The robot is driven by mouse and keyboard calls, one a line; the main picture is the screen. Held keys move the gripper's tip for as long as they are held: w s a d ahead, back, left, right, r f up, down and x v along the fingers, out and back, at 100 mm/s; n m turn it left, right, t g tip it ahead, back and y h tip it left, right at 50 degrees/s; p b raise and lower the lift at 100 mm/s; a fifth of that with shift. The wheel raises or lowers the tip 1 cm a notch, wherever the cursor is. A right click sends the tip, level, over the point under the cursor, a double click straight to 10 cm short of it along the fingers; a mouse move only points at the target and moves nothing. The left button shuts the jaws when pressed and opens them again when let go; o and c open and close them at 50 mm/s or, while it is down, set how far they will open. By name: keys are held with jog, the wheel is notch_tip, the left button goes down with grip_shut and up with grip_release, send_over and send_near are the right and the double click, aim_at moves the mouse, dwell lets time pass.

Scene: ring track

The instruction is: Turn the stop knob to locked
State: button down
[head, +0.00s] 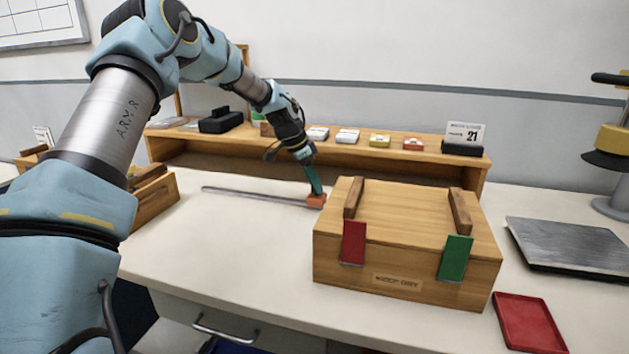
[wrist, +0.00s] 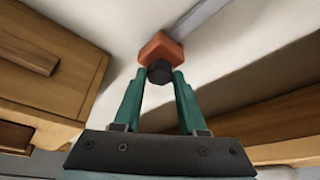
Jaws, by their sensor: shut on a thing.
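An orange stop block (head: 317,201) sits at the right end of a thin grey rail (head: 255,195) on the white bench, just left of the wooden box. In the wrist view the orange block (wrist: 162,47) carries a small dark faceted stop knob (wrist: 160,72). My gripper (head: 315,190) has green fingers and points down at the block. In the wrist view my gripper (wrist: 160,76) has its fingertips on either side of the knob, shut on it. The fingertips partly cover the knob. I cannot read any lock marking or tell which way the knob is turned.
A wooden box (head: 400,208) with a red tab (head: 353,243) and a green tab (head: 455,258) stands close right of my gripper. A wooden shelf (head: 400,153) runs behind. A red tray (head: 529,323) and a grey plate (head: 570,246) lie right. The bench front left is clear.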

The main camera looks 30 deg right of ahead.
jog(key=shift+w+m+g+y+p, duration=0.1)
jog(key=shift+m+g+y+p, duration=0.2)
jog(key=shift+m, duration=0.8)
jog(key=shift+w+m+g+y+p, duration=0.1)
jog(key=shift+m+g+p, duration=0.3)
jog(key=shift+m, duration=0.7)
jog(key=shift+f, duration=0.1)
jog(key=shift+c, duration=2.3)
grip_release()
jog(key=b+v, duration=0.2)
jog(key=v, duration=0.9)
jog(key=shift+w+f, duration=0.1)
jog(key=shift+f, duration=0.05)
